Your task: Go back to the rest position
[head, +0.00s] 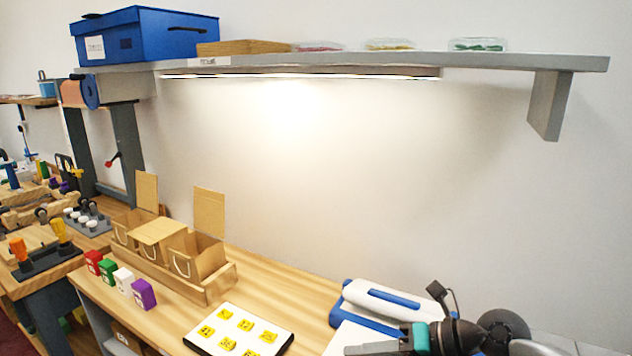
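My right arm comes in at the bottom right of the head view, with its dark wrist and a teal band. Its gripper (372,348) points left, low in front of the blue and white device (378,299) on the counter. Only a grey part of the gripper shows at the bottom edge, so its opening cannot be made out. I see nothing held in it. My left gripper and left arm are out of view.
The wooden counter (290,290) holds a white board (204,343) with yellow tiles, several coloured blocks (143,293) and cardboard boxes in a tray (215,290). A wall shelf (500,61) with a blue box (140,38) hangs above. Tools crowd the far left.

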